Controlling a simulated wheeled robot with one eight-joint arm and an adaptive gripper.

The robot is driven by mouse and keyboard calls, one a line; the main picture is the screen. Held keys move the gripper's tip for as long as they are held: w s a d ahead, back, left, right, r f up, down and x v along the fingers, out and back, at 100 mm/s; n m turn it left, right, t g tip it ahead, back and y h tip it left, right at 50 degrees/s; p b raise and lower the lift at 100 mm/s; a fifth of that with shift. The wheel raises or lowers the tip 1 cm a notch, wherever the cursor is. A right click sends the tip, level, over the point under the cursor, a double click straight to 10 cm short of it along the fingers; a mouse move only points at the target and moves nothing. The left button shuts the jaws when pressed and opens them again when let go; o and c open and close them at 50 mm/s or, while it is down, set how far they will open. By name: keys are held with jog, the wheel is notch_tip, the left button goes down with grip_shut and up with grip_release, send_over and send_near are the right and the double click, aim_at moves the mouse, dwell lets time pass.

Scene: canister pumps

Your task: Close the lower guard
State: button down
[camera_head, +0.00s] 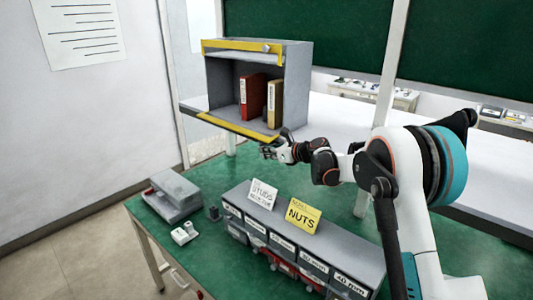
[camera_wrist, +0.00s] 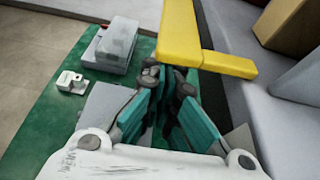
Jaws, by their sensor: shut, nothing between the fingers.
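The lower guard (camera_head: 238,125) is a yellow-edged flap at the bottom front of the grey cabinet (camera_head: 298,75). It lies folded outward, roughly level, leaving the compartment open. In the wrist view a yellow bar with a corner (camera_wrist: 178,32) lies just beyond my fingertips; I cannot tell if they touch it. My gripper (camera_head: 268,151) is near the guard's right end, at the front and a little below it. Its teal fingers (camera_wrist: 172,85) are shut and empty. The upper yellow guard (camera_head: 235,45) with a small knob spans the cabinet's top front.
A red binder (camera_head: 252,95) and a tan binder (camera_head: 274,103) stand inside the cabinet. Below, the green bench (camera_head: 190,262) holds a grey drawer rack (camera_head: 330,245) with "NUTS" (camera_head: 303,216) and "STUDS" (camera_head: 262,193) signs. A grey box (camera_head: 175,195) and a small white part (camera_head: 184,234) lie left.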

jog(key=shift+r, duration=0.1)
jog(key=r+m, duration=0.1)
jog(key=s+a+r+m+g+y, duration=0.1)
jog(key=m, duration=0.1)
jog(key=r+m+g+y, duration=0.1)
jog(key=shift+s+a+r+m, duration=0.15)
jog(key=shift+s+r+m, duration=0.15)
jog(key=shift+r+m, duration=0.1)
jog(key=shift+r, duration=0.95)
notch_tip(320, 180, up, 5)
jog(key=p, duration=0.2)
send_over(262, 139)
jog(key=d, duration=0.2)
jog(key=shift+w+a, duration=0.2)
jog(key=shift+w, duration=0.2)
jog(key=shift+d, duration=0.15)
